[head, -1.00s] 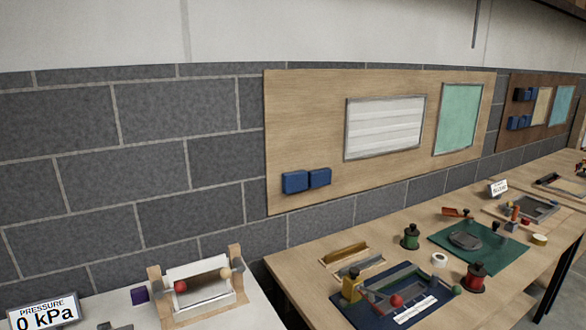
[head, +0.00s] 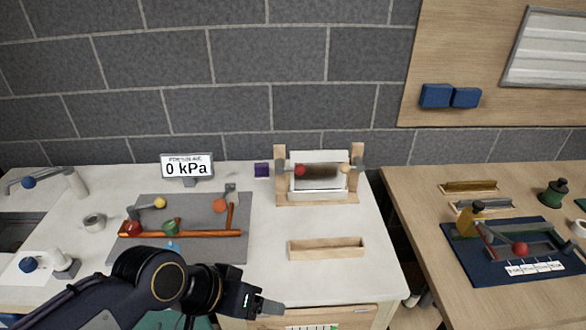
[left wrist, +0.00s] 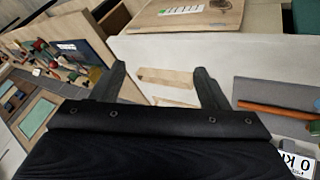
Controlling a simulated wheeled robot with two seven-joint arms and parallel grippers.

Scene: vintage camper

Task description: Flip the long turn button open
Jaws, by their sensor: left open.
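I cannot single out the long turn button with certainty. A wooden front panel (head: 300,316) with a white and green strip label sits below the white bench's front edge. It also shows in the left wrist view (left wrist: 195,20), with a white label and a small dark mark. A white box (head: 320,182) stands between two wooden posts at the back of the bench, with red (head: 300,170) and cream (head: 345,169) balls at its front. My left gripper (head: 268,303) is open and empty near the bench's front edge; its fingers show spread in the left wrist view (left wrist: 165,85). My right gripper is not in view.
A grey mat (head: 190,208) holds an orange pipe (head: 190,234) and several coloured knobs. A wooden tray (head: 325,248) lies near the front of the bench. A gauge sign (head: 187,166) stands behind the mat. A second, wooden table (head: 420,200) stands to the right.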

